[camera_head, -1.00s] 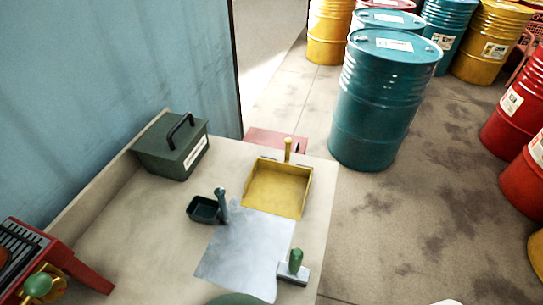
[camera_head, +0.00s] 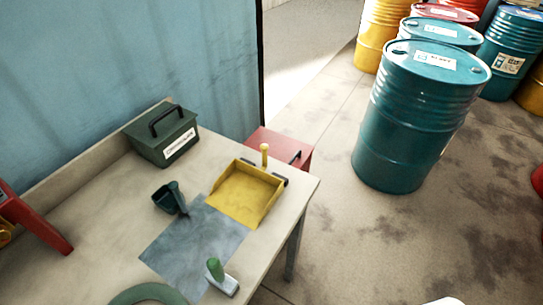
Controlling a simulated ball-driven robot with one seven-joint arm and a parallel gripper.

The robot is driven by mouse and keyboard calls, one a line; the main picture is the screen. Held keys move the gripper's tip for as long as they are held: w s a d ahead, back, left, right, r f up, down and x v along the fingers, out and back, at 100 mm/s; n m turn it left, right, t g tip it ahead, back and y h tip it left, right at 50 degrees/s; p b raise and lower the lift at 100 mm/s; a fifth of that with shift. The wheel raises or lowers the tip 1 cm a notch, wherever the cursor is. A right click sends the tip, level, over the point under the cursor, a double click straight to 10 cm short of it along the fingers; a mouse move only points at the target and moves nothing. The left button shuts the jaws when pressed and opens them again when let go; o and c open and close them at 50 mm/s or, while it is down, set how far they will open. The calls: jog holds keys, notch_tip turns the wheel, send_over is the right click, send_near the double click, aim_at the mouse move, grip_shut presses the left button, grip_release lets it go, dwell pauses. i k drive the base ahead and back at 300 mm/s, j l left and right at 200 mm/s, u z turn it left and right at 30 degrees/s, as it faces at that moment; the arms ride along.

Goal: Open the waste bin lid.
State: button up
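A red box with a flat top and a dark handle (camera_head: 295,157), which looks like the waste bin (camera_head: 270,143), stands on the floor behind the table's far right corner. Its top looks shut. The table and the yellow pan hide its lower part. My gripper is not in view; a small white shape shows at the bottom edge, too cut off to identify.
The table (camera_head: 90,235) holds a dark green handled box (camera_head: 165,140), a yellow pan (camera_head: 240,200), a dark scoop (camera_head: 165,202), a grey sheet (camera_head: 190,245) and a green-handled tool (camera_head: 220,278). A teal drum (camera_head: 410,125) stands right of the bin, with floor between.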

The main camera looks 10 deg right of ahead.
aim_at(293, 152)
jog(key=i+l+u, duration=0.2)
jog(key=i+l, duration=0.15)
jog(key=i+l+u, duration=0.2)
jog(key=i+l, duration=0.15)
jog(key=i+l+u, duration=0.2)
jog(key=l, duration=0.25)
jog(key=i+l+u, duration=0.2)
jog(key=i+l, duration=0.15)
jog(key=l, duration=0.15)
jog(key=i, duration=0.3)
jog(key=u, duration=0.05)
